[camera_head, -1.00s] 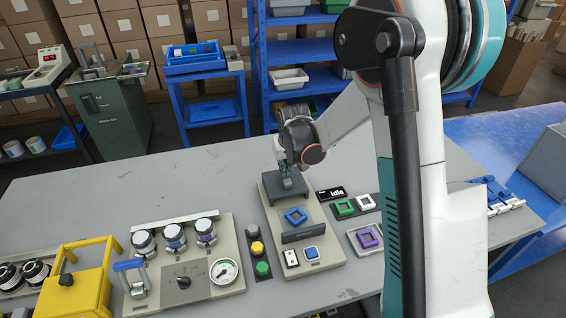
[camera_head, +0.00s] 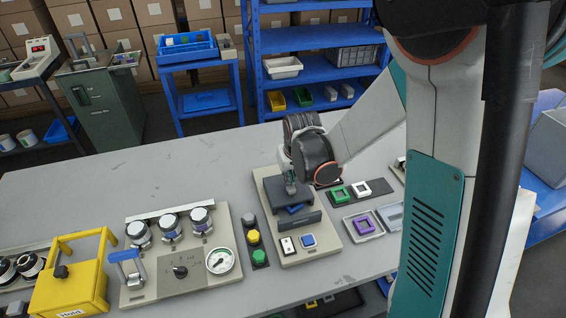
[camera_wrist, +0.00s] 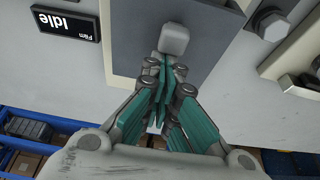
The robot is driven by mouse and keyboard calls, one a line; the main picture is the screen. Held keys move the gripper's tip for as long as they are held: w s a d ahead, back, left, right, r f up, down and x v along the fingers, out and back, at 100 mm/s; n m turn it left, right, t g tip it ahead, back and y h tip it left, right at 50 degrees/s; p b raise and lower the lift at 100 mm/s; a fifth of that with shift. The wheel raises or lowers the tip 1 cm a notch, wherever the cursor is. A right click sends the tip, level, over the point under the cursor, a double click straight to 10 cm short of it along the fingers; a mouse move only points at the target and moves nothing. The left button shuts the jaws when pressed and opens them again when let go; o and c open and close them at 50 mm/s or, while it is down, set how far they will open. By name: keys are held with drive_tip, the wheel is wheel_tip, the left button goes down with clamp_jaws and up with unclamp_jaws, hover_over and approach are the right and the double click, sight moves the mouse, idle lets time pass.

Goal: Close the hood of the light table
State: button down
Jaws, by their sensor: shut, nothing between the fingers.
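The light table (camera_head: 268,182) is a beige panel on the bench. Its dark grey hood (camera_head: 286,203) partly covers a blue square frame (camera_head: 294,209). In the wrist view the hood (camera_wrist: 128,50) is a grey plate with a pale rounded knob (camera_wrist: 174,38). My gripper (camera_head: 291,188) is above the hood. In the wrist view its fingers (camera_wrist: 165,82) are shut with nothing between them, their tips close to the knob. I cannot tell whether they touch it.
A dark upright bar (camera_head: 302,223) and a blue button (camera_head: 308,241) are at the front of the panel. A control panel with a gauge (camera_head: 219,261) stands left. The bench's back left is clear.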

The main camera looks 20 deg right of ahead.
sight(294, 192)
drive_tip(key=s, duration=0.5)
drive_tip(key=shift+f, duration=0.1)
drive_tip(key=shift+s, duration=0.1)
drive_tip(key=v, duration=1.2)
drive_tip(key=s+r+t, duration=0.3)
drive_tip(key=s+r, duration=0.4)
drive_tip(key=s, duration=0.6)
drive_tip(key=shift+a, duration=0.2)
idle(0.6)
